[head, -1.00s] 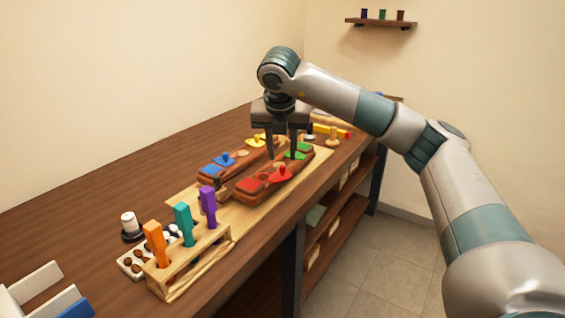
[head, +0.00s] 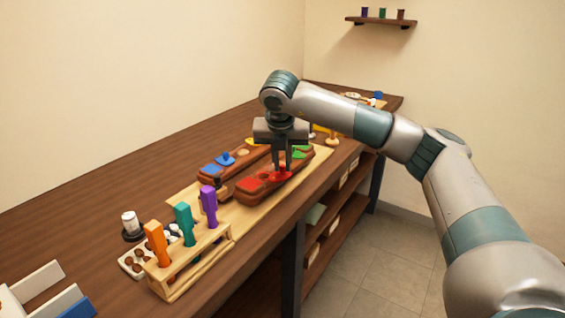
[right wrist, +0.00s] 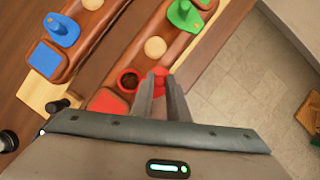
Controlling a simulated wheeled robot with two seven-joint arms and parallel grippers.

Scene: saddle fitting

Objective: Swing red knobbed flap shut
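The red flap (head: 281,175) with its raised knob is on the near wooden block (head: 247,195). In the right wrist view the red flap (right wrist: 158,76) shows at my fingertips, beside a red-rimmed round opening (right wrist: 129,80) that looks uncovered. A red square patch (right wrist: 107,102) lies beside the opening. My right gripper (head: 282,168) is lowered over the red knob, one finger on each side, with a gap between them. In the right wrist view red shows between the fingertips (right wrist: 160,90). I cannot tell whether they press on the knob. My left gripper is not in view.
A green knobbed flap (right wrist: 184,15) is farther along the same block. A second block holds a blue knobbed flap (right wrist: 62,30). A rack (head: 190,262) with orange, teal and purple-handled tools stands in front. The bench edge drops off to the right.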

